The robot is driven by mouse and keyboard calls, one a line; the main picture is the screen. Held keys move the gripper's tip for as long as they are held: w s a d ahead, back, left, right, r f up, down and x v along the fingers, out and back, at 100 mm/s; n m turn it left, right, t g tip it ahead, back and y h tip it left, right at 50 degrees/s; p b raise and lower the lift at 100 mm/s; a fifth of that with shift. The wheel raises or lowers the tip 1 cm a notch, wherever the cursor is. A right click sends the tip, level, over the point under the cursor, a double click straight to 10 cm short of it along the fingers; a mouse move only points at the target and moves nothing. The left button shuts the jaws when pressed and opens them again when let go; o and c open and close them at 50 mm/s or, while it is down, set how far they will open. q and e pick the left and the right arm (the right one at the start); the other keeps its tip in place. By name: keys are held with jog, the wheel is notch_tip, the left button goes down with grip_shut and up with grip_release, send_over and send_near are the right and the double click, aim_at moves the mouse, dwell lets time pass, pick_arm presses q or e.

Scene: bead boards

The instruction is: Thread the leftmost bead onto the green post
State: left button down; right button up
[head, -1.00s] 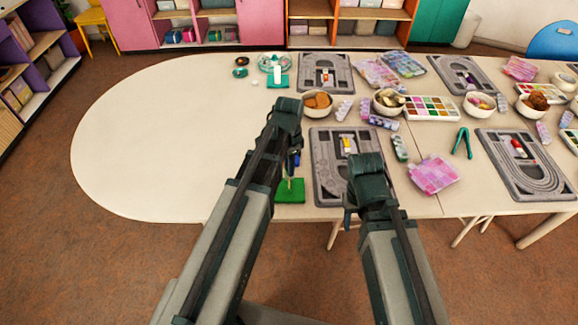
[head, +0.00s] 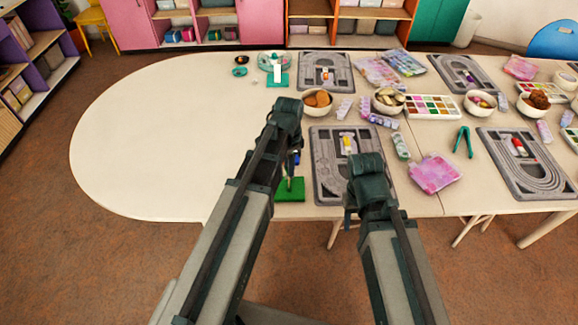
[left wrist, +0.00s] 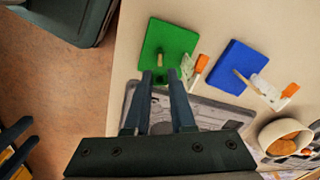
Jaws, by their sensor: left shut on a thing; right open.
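The green base (head: 293,195) lies near the table's front edge, partly hidden by my left arm. In the left wrist view the green base (left wrist: 182,42) carries a short wooden post (left wrist: 159,60). My left gripper (left wrist: 160,77) is shut on a small bead, mostly hidden between the fingertips; its colour is unclear. The fingertips are close to the post, and I cannot tell whether the bead is around it or beside it. In the head view my left gripper (head: 292,165) is low over the green base. My right gripper (head: 350,215) is open and empty, near the front edge.
A blue base (left wrist: 238,68) with a post stands close to the green one, with orange-and-white pieces (left wrist: 284,97) near it. A grey bead board (head: 325,190) lies to the right, with bowls (head: 318,101) behind.

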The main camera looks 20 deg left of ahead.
pick_arm(q)
jog(key=shift+f+b, duration=0.35)
jog(key=shift+f, duration=0.05)
dwell(0.5)
jog(key=shift+f+b, duration=0.75)
jog(key=shift+f, duration=0.15)
jog(key=c, duration=0.7)
grip_release()
notch_tip(320, 180, up, 14)
jog(key=p, duration=1.3)
jog(key=shift+p, duration=0.3)
